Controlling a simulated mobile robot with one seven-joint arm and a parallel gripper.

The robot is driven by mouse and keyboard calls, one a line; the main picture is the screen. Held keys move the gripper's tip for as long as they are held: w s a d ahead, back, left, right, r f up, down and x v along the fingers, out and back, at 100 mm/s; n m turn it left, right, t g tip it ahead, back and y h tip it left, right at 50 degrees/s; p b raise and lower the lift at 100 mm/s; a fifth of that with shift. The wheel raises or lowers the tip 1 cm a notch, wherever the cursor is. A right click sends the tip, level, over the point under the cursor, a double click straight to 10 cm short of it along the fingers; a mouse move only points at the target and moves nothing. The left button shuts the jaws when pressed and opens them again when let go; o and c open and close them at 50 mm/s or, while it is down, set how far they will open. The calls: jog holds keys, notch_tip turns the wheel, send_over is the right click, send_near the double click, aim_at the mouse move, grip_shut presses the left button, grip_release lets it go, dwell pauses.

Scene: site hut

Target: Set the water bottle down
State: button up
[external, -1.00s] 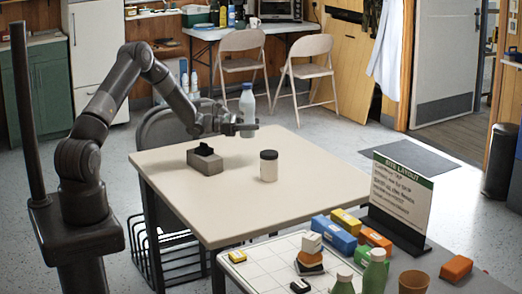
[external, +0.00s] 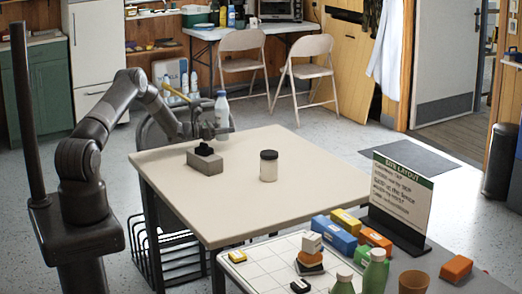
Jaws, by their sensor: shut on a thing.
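The water bottle (external: 222,106), pale with a blue cap, stands upright in my gripper (external: 222,127) near the far edge of the beige table (external: 290,165). My gripper is shut around its lower part, and the fingers hide some of it. The bottle's base is hard to make out, and I cannot tell whether it touches the table.
On the table are a grey block with a black top (external: 205,160) close to my gripper and a jar with a black lid (external: 268,166). The table's right half is clear. A sign (external: 401,197) and several coloured boxes stand at the front right.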

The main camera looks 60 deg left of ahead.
aim_at(225, 137)
jog(key=shift+a+f, duration=0.3)
jog(key=shift+f, duration=1.8)
jog(key=shift+f, duration=0.2)
jog(key=o, duration=1.4)
jog(key=shift+r, duration=0.15)
jog(key=v, duration=1.2)
